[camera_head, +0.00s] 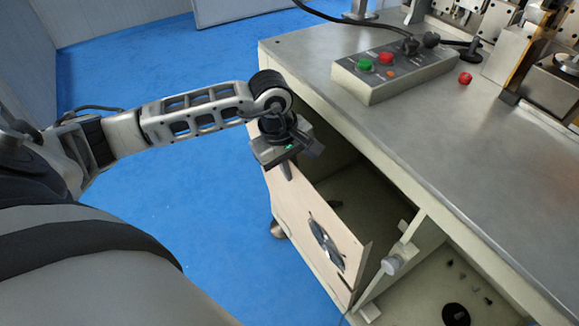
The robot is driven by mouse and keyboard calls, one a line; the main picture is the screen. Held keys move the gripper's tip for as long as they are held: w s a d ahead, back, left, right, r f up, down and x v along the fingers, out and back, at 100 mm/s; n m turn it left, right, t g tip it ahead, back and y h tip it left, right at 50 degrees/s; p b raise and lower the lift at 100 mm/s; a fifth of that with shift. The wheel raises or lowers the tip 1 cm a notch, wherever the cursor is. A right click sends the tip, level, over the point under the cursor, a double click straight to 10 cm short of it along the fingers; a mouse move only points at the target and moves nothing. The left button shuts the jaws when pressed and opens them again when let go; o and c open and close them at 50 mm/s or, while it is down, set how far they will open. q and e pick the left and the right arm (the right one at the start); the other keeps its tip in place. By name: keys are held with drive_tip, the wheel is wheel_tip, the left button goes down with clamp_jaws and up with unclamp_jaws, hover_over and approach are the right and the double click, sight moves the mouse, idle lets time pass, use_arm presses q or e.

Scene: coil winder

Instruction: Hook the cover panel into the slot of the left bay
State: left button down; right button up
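The cover panel (298,215) is a flat cream board with a round metal fan grille (326,244). It stands at a slant in front of the left bay (372,200), with its top edge away from the cabinet frame. My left gripper (286,170) is at the panel's upper edge, pointing down, with a finger over the edge. It appears closed on the panel; the far finger is mostly hidden. The bay's slot and the panel's lower edge are not clearly visible. My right gripper is out of view.
The metal worktop (430,140) overhangs the bays. On it are a control box (395,68) with green and red buttons, a loose red knob (465,78) and machine parts. A post with a light knob (391,264) divides the bays. Blue floor (200,190) is clear at left.

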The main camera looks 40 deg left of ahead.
use_arm(q)
drive_tip(key=shift+r+p, duration=0.15)
drive_tip(key=shift+p, duration=0.15)
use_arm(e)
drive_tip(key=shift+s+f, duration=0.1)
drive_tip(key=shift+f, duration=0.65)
use_arm(q)
drive_tip(key=shift+r, duration=0.45)
drive_tip(key=shift+r+p, duration=0.65)
drive_tip(key=shift+r, duration=0.05)
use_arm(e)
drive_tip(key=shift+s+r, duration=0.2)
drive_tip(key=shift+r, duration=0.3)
use_arm(q)
drive_tip(key=shift+w+r+p, duration=0.1)
drive_tip(key=shift+r+p, duration=0.25)
drive_tip(key=shift+r, duration=0.4)
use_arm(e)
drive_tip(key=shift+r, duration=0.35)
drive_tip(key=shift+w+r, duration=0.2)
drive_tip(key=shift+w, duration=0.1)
use_arm(q)
drive_tip(key=shift+b, duration=0.3)
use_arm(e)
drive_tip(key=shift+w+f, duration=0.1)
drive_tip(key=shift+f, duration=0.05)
